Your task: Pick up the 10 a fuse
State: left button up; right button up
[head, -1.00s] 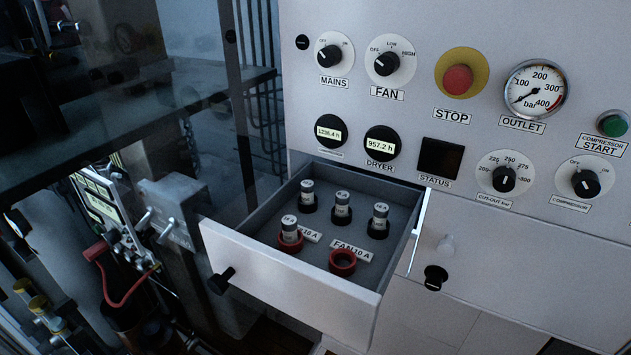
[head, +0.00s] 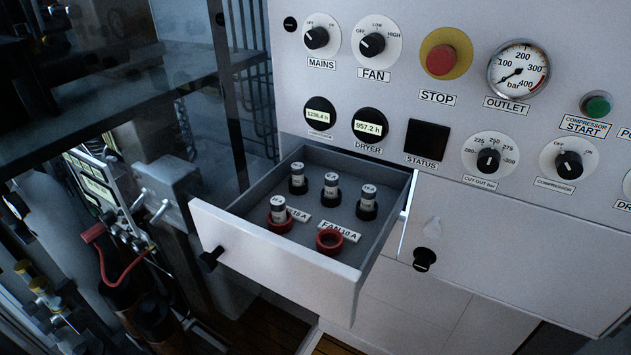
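An open white drawer (head: 270,249) holds several small white cylinder fuses with grey bands, standing upright. Three stand in black holders in the back row: a left fuse (head: 298,174), a middle fuse (head: 331,186) and a right fuse (head: 369,196). Their top markings are too small to read surely. Another fuse (head: 279,209) stands in a red holder (head: 279,223) at the front left. The red holder at front right (head: 329,241) is empty, beside a label (head: 339,230) reading "FAN 10 A". Neither of my grippers is in view.
The white panel (head: 460,125) rises behind the drawer with knobs, a red STOP button (head: 441,60) and a pressure gauge (head: 519,68). A black drawer knob (head: 210,259) sticks out in front. Pipes and a grey metal block (head: 172,184) crowd the left. Space above the drawer is clear.

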aim_at(297, 168)
jog(key=k+j, duration=0.8)
